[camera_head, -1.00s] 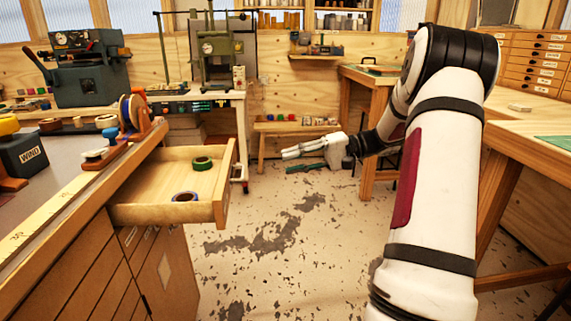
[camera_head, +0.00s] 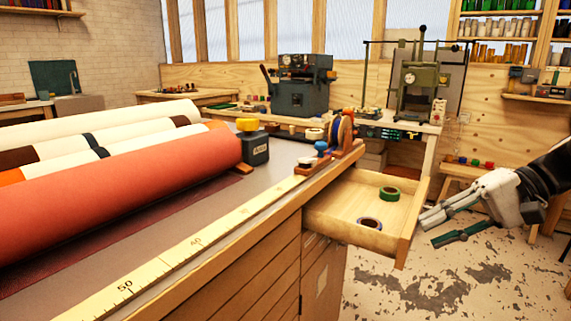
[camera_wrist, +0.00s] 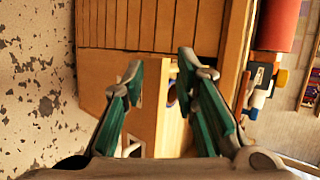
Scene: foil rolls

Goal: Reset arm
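My gripper (camera_head: 432,230) is at the right of the head view, its fingers pointing left toward the open drawer (camera_head: 405,232) of the workbench. In the wrist view my gripper (camera_wrist: 164,68) has two green-padded fingers spread apart, with nothing held between them. The drawer's wooden front also shows in the wrist view (camera_wrist: 142,108), beyond the fingers. My gripper looks apart from the drawer, though the exact gap is hard to tell.
In the drawer lie a green tape roll (camera_head: 389,193) and a blue one (camera_head: 369,222). A low bench (camera_head: 468,170) stands behind. Worn floor (camera_head: 440,285) is open right of the cabinet.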

